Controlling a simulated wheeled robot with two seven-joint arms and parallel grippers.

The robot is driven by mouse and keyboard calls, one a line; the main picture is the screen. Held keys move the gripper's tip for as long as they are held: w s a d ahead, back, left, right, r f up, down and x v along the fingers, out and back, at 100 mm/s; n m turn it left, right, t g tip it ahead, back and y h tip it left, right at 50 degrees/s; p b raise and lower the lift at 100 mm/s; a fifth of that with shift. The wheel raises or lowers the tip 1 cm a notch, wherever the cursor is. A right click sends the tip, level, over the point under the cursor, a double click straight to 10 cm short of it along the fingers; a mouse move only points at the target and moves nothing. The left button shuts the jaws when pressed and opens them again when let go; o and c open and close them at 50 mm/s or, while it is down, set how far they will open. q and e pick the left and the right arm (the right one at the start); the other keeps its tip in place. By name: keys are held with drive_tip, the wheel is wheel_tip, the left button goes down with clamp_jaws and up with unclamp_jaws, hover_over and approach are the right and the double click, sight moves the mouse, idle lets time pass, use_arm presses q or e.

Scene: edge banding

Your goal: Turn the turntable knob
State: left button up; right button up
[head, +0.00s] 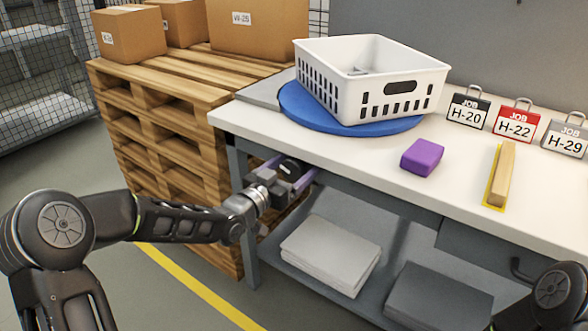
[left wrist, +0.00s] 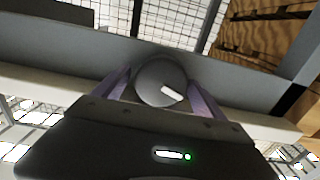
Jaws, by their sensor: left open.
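The knob (left wrist: 160,82) is a dark round dial with a white mark, on the grey front rail of the bench. In the left wrist view it sits between the two purple fingers of my left gripper (left wrist: 162,90), which are open on either side of it; I cannot tell whether they touch it. In the head view my left gripper (head: 298,182) is at the bench front, below the top's edge, by the dark knob (head: 290,168). The blue turntable (head: 350,119) lies on the bench top with a white slotted basket (head: 370,75) on it. My right gripper is out of view.
A purple block (head: 422,157), a wooden bar on a yellow strip (head: 500,174) and job tags (head: 516,122) are on the bench top (head: 370,165). Pallets with boxes (head: 175,95) stand close left of the bench. A lower shelf holds a white stack (head: 330,252).

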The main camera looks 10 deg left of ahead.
use_arm(q)
drive_tip(key=shift+w, duration=0.15)
drive_tip(key=shift+c, duration=0.3)
drive_tip(key=c, duration=1.3)
drive_tip(key=shift+n, duration=2)
drive_tip(key=o, duration=1.4)
drive_tip(key=shift+c, duration=0.2)
